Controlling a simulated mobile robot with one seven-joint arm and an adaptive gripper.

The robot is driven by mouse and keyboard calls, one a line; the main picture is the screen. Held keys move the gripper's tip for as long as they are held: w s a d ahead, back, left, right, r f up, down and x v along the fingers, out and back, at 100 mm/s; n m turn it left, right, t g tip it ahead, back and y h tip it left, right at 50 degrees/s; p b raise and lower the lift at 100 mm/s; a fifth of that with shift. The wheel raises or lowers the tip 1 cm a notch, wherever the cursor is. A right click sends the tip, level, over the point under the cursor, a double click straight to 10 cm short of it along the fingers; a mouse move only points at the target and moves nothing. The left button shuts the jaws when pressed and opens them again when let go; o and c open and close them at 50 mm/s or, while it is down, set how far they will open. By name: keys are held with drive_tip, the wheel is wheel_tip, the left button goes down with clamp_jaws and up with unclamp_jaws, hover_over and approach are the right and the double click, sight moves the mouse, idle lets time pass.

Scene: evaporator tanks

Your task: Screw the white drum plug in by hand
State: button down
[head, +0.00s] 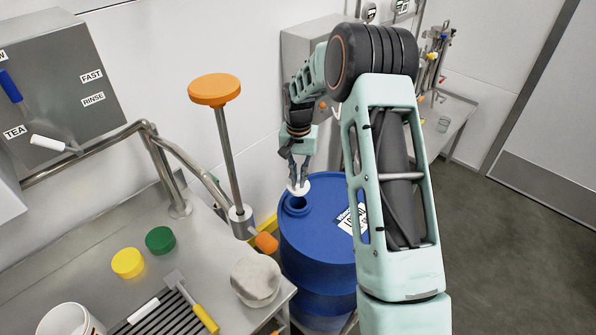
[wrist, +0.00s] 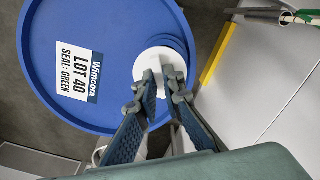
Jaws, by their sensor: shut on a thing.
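The blue drum (head: 310,240) stands upright beyond the bench's right end. Its top also shows in the wrist view (wrist: 120,40), with a raised round opening (head: 296,206) near the rim. My gripper (head: 299,179) points down over that opening. In the wrist view my gripper (wrist: 164,84) is shut on the white plug (head: 299,188), whose pale disc (wrist: 153,62) covers part of the blue ring. The plug appears above the opening, whose front part stays uncovered; the exact gap is hard to tell.
The drum label (wrist: 75,72) reads "Wimcora LOT 40 SEAL: GREEN". A green cap (head: 160,239), a yellow cap (head: 128,262), a grey cloth-like lump (head: 255,276) and a yellow-handled scraper (head: 203,315) lie on the bench. An orange-topped post (head: 228,150) stands left of the drum.

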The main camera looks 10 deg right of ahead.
sight(298, 187)
drive_tip(key=shift+w+f+m, duration=0.25)
drive_tip(key=shift+w+m, duration=0.05)
drive_tip(key=shift+w, duration=0.45)
drive_tip(key=shift+f, duration=0.1)
drive_tip(key=shift+f+b, duration=1.8)
drive_tip(key=shift+f, duration=0.55)
drive_tip(key=shift+f+b, duration=0.1)
drive_tip(key=shift+b, duration=0.25)
drive_tip(key=shift+f+b, duration=1.15)
drive_tip(key=shift+f, duration=0.45)
drive_tip(key=c, duration=2)
unclamp_jaws()
